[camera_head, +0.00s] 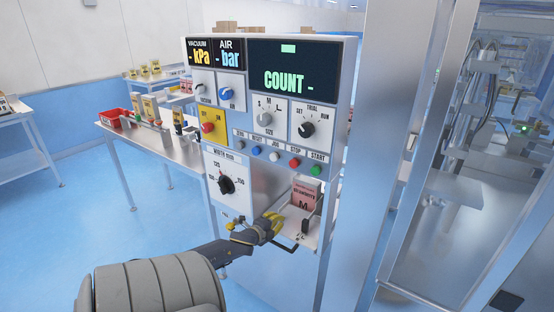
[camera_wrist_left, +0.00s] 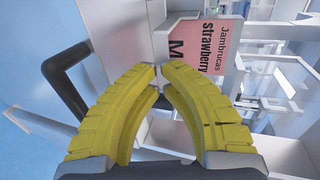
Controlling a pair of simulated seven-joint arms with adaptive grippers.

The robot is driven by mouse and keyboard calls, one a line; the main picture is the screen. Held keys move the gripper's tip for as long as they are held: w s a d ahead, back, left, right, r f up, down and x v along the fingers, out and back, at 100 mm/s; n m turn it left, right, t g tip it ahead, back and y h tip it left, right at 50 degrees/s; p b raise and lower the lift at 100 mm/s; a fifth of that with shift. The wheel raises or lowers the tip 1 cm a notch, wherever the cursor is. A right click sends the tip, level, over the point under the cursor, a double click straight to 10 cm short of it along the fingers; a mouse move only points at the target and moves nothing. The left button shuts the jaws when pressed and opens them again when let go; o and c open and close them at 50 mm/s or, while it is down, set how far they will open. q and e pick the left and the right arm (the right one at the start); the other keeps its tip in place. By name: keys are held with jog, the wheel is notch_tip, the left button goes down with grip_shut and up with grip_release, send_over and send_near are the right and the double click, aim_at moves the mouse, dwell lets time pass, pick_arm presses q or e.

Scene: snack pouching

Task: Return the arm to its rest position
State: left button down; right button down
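My left gripper (camera_head: 274,226) has yellow fingers and is at the lower front of the control cabinet (camera_head: 262,178), beside the recess with a pink pouch label (camera_head: 305,194). In the left wrist view, the gripper's two fingertips (camera_wrist_left: 159,72) come together with only a sliver between them, and I see nothing held. The pink label (camera_wrist_left: 203,45), reading "Jambrucas strawberry M", shows beyond the tips. My right gripper is not in view.
The cabinet has dials, coloured buttons and a COUNT display (camera_head: 287,82). A black bent handle (camera_wrist_left: 65,80) is close to the left finger in the wrist view. A side table (camera_head: 160,142) with a red tray (camera_head: 112,118) stands behind left. Blue floor (camera_head: 60,230) is open at left.

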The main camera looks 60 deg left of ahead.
pick_arm(q)
jog(key=s+d+f+n+g, duration=0.1)
jog(key=s+d+f, duration=0.15)
jog(key=d, duration=0.45)
jog(key=s+d+f+n+g, duration=0.1)
jog(key=s+d+f, duration=0.1)
jog(key=s+d, duration=0.35)
jog(key=s+d+f+n+g, duration=0.1)
jog(key=s+d+f+n, duration=0.1)
jog(key=d, duration=0.7)
jog(key=s+d+r+n+g, duration=0.1)
jog(key=s+d+r+g, duration=0.15)
jog(key=s+d, duration=0.4)
jog(key=s+d+r+n+g, duration=0.1)
jog(key=s+d+r+n, duration=0.2)
jog(key=d, duration=0.6)
jog(key=s+d+f+g+h, duration=0.1)
jog(key=s+d+f, duration=0.1)
jog(key=f, duration=0.9)
jog(key=s+d+f+g+h, duration=0.1)
jog(key=d+f+h, duration=0.1)
jog(key=f, duration=0.9)
jog(key=s+d+f+g+h, duration=0.1)
jog(key=s+d+f, duration=0.1)
jog(key=f, duration=0.9)
jog(key=s+f+n+g+h, duration=0.1)
jog(key=s+f+n+g, duration=0.1)
jog(key=s+f, duration=1.7)
jog(key=shift+s+g, duration=0.35)
jog(key=shift+s, duration=0.5)
